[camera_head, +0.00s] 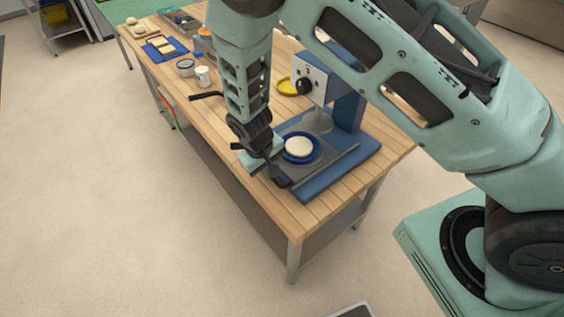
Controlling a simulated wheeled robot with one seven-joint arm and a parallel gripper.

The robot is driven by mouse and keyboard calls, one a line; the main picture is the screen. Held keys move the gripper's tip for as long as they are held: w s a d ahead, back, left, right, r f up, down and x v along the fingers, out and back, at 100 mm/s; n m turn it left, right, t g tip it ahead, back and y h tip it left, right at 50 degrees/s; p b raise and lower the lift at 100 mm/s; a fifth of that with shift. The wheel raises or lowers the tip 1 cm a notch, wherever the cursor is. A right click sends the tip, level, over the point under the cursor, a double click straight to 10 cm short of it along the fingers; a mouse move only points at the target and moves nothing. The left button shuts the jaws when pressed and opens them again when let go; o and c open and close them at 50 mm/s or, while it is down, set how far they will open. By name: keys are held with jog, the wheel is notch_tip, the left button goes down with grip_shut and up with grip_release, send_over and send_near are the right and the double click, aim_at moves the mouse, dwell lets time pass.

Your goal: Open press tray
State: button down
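The press stands on the wooden table, with a blue base (345,170), a light head (309,78) with a dark knob, and a grey pressing column (318,121). Its grey tray (322,163) lies low on the base and carries a blue round dish (285,152) with a pale dough disc (299,146). A dark handle (281,179) is at the tray's near left side. My gripper (266,167) points down at that side, close to the handle. The fingertips are small and partly hidden, so I cannot tell whether they touch the handle or how wide they are.
On the wooden table (305,217), a white cup (203,76), a round container (185,67), a blue tray (155,50) and a yellow dish (286,89) stand farther back. A dark handled item (206,95) lies at the left edge. The floor left of the table is clear.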

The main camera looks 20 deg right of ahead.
jog(key=s+a+b, duration=0.1)
jog(key=s+a, duration=0.2)
jog(key=a, duration=0.6)
jog(key=shift+s+a, duration=0.15)
jog(key=shift+a, duration=0.25)
jog(key=c, duration=1.8)
grip_release()
jog(key=shift+o, duration=0.2)
jog(key=s+a+r+b, duration=0.1)
jog(key=a+r+b, duration=0.2)
jog(key=r, duration=1.4)
jog(key=shift+b, duration=0.6)
